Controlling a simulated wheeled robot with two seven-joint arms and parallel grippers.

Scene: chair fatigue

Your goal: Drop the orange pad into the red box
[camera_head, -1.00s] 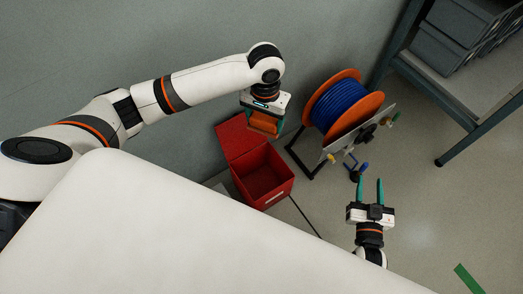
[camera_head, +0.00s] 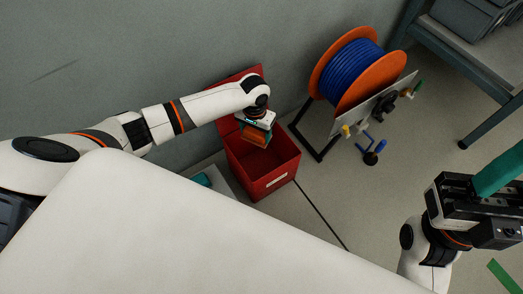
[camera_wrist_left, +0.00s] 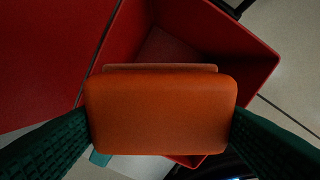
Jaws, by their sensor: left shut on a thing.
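My left gripper (camera_head: 254,130) is shut on the orange pad (camera_head: 252,136), pointing down over the opening of the red box (camera_head: 273,186). In the left wrist view, the orange pad (camera_wrist_left: 160,112) sits between the two green fingers. The red box (camera_wrist_left: 225,40) lies below and beyond it, its open inside partly hidden by the pad. The box's red lid stands open against the wall side.
A blue cable reel with orange flanges (camera_head: 322,78) stands on a frame right of the box. A grey shelf (camera_head: 485,45) is at the upper right. A white surface (camera_head: 130,230) fills the lower left.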

